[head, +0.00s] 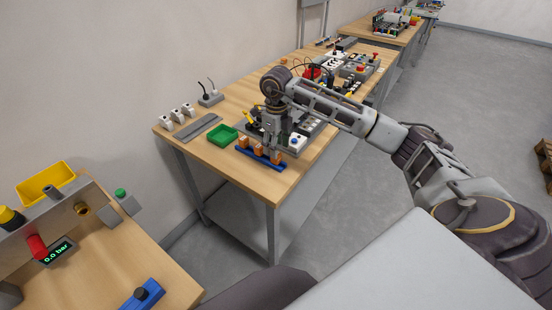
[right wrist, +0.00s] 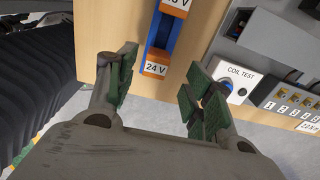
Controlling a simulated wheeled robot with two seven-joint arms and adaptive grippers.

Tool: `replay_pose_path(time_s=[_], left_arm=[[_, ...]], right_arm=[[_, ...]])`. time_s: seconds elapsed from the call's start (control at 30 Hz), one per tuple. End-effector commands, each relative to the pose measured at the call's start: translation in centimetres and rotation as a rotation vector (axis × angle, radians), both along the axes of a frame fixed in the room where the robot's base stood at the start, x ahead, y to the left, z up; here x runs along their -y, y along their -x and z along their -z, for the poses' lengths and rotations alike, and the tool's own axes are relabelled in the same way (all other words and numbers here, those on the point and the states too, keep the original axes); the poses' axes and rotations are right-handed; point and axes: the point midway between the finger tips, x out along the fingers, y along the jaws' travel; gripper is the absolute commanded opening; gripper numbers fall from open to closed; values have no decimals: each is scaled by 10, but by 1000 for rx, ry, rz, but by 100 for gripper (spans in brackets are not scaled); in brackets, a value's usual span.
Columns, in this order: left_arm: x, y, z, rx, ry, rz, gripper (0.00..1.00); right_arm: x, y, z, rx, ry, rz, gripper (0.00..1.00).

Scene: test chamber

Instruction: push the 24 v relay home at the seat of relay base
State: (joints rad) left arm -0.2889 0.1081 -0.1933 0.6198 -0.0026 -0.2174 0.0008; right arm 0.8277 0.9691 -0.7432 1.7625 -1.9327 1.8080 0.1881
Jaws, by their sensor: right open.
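In the head view several orange relays (head: 243,141) stand in a blue rack (head: 262,160) at the near edge of the middle table. My right gripper (head: 275,150) points down over the right end of that rack. In the right wrist view the blue rack (right wrist: 158,35) runs up between my open fingers (right wrist: 160,88). An orange block with a white "24 V" label (right wrist: 156,68) is at its near end, between and beyond the fingertips; nothing is gripped. A "48 V" label shows above it. I cannot make out the relay base or its seat clearly. My left gripper is not in view.
A grey panel marked "COIL TEST" (right wrist: 241,72) with a blue knob and a numbered terminal strip (right wrist: 290,98) lie right of the rack. A green tray (head: 223,135) stands left of it. A pressure panel (head: 62,235) is on the nearer table.

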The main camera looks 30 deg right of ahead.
Motion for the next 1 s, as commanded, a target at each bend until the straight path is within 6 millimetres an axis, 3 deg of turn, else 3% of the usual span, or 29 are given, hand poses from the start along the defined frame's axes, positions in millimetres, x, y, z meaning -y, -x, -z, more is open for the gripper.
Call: replay_pose_path(time_s=[0.47, 1.0], left_arm=[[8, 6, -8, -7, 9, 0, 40], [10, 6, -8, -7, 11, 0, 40]], right_arm=[[-4, 4, 42, 0, -1, -1, 52], [-4, 3, 45, 1, 0, 0, 52]])
